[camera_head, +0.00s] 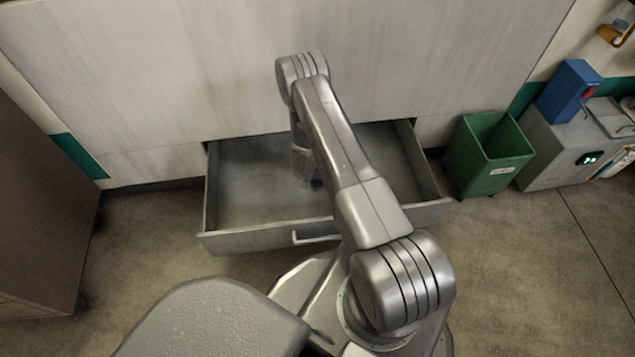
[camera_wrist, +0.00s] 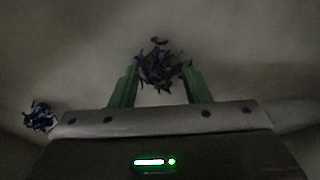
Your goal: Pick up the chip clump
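A chip clump (camera_wrist: 162,70), a tangle of dark bluish curled shavings, lies at the tips of my gripper's green fingers in the wrist view. My gripper (camera_wrist: 160,76) is open, with its fingers apart on the left and right of the clump. I cannot tell whether they touch it. A second, similar dark clump (camera_wrist: 40,117) lies at the far left. In the head view, my gripper (camera_head: 303,163) is down inside the open drawer (camera_head: 250,242), and my arm hides most of the area around it.
The drawer's side walls and front, with a handle (camera_head: 312,238), surround my gripper. A green bin (camera_head: 490,155) stands right of the drawer, beside a grey machine (camera_head: 560,150) with a blue box (camera_head: 568,90) on it. A brown cabinet (camera_head: 40,200) stands at left.

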